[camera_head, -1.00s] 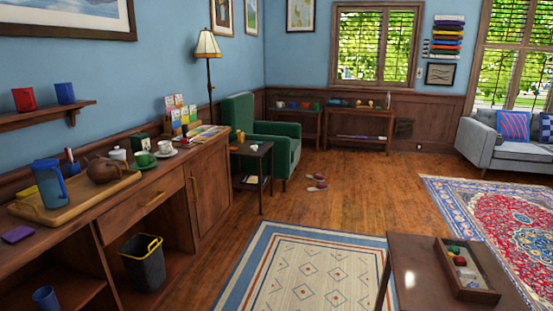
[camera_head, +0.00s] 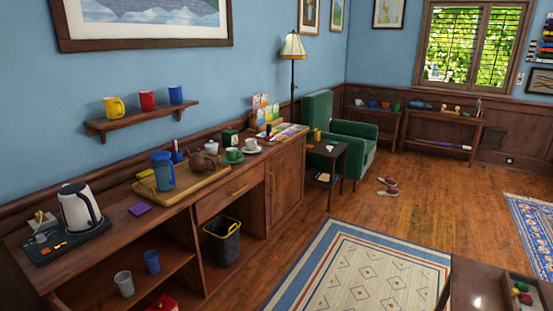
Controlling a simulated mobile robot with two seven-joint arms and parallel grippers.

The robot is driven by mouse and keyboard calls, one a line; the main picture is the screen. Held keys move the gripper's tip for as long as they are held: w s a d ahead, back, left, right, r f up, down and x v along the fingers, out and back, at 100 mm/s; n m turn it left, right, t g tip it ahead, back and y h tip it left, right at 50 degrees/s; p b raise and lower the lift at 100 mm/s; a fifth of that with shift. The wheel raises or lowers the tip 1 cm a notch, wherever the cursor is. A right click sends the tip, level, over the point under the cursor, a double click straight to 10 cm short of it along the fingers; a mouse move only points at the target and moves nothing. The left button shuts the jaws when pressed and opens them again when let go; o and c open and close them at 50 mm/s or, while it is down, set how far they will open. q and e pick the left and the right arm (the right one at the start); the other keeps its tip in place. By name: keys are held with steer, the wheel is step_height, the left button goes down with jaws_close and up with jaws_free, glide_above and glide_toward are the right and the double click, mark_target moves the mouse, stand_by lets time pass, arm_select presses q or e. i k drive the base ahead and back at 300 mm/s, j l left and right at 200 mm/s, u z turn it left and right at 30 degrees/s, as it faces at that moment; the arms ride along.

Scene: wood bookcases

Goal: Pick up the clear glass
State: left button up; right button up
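A pale grey, possibly see-through cup (camera_head: 124,284) stands upright on the open lower shelf of the wooden sideboard (camera_head: 110,250), at the lower left. It may be the clear glass, but I cannot tell its material for sure. A blue cup (camera_head: 152,261) stands just right of and behind it, a small gap apart. Neither of my grippers is in view.
A red object (camera_head: 162,303) lies by the shelf's lower edge, partly cut off. A dark bin (camera_head: 222,241) stands right of the shelf. A kettle (camera_head: 80,208) and a tray (camera_head: 160,197) with a blue pitcher (camera_head: 163,171) are on top. The rug (camera_head: 360,270) is clear.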

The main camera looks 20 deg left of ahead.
mark_target(126, 285)
steer(key=u, duration=1.9)
